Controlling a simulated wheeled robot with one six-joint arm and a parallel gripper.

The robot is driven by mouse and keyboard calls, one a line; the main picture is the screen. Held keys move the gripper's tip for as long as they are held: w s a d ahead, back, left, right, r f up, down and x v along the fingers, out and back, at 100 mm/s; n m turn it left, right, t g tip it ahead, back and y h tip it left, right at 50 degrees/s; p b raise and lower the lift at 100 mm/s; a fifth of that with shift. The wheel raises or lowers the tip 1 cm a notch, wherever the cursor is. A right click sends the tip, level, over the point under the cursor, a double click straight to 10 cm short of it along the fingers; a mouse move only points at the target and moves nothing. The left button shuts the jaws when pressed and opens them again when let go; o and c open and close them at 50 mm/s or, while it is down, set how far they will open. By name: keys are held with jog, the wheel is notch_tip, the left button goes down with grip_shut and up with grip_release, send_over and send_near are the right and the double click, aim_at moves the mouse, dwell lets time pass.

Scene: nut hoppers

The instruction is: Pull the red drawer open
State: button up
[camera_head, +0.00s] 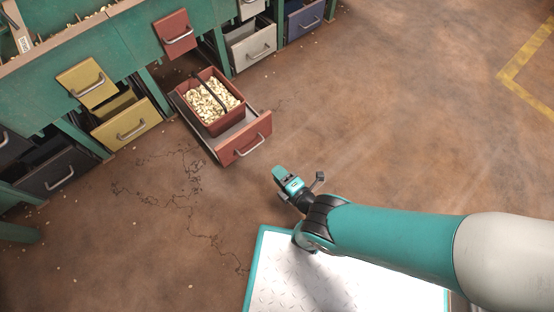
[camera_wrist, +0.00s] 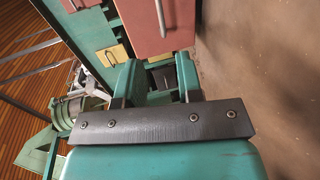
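The red drawer (camera_head: 245,141) stands well out of the green cabinet, low over the floor, with a metal handle on its front. A dark red bin (camera_head: 210,103) full of pale nuts sits in it, with a dark bar across. My gripper (camera_head: 286,178) is to the right of and below the drawer front in the head view, apart from the handle. In the wrist view its two teal fingers (camera_wrist: 157,72) are spread with nothing between them. A red front with a handle (camera_wrist: 150,27) shows beyond the fingertips there, cut off by the top edge.
A red upper panel (camera_head: 175,34) is above the drawer. Yellow (camera_head: 127,125), dark (camera_head: 57,172), cream (camera_head: 254,46) and blue (camera_head: 305,18) drawers flank it. Brown floor (camera_head: 380,130) to the right is clear. A white plate with a teal edge (camera_head: 330,285) lies below my arm.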

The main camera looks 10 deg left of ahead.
jog(key=p+v, duration=0.1)
jog(key=v, duration=0.2)
jog(key=shift+d, duration=0.1)
dwell(0.4)
